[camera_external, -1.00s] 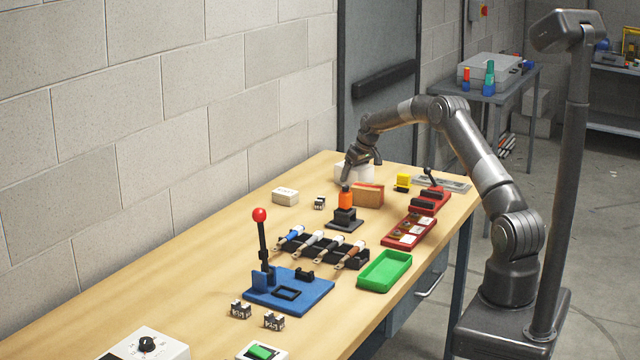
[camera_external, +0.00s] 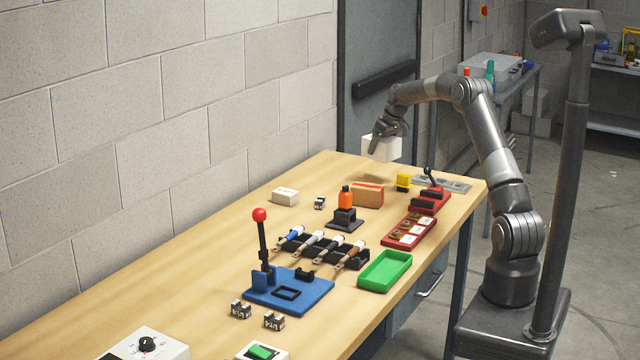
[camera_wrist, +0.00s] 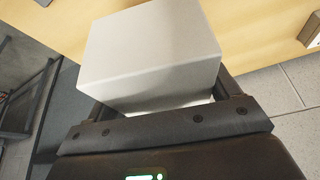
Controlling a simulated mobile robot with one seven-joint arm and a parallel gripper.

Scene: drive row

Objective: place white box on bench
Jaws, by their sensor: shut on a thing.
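The white box (camera_external: 382,148) is held in the air above the far end of the wooden bench (camera_external: 215,235). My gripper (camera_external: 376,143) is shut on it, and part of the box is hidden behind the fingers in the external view. In the wrist view the white box (camera_wrist: 150,58) fills the space between the fingers, with the bench top (camera_wrist: 255,25) behind it. A shadow lies on the bench below the box, so the two are apart.
An orange-brown box (camera_external: 367,195), a yellow block (camera_external: 403,182) and a grey plate (camera_external: 445,183) stand near the far end. A small white box (camera_external: 285,196) lies left of them. A green tray (camera_external: 385,270) sits at the right edge. The bench's left middle is clear.

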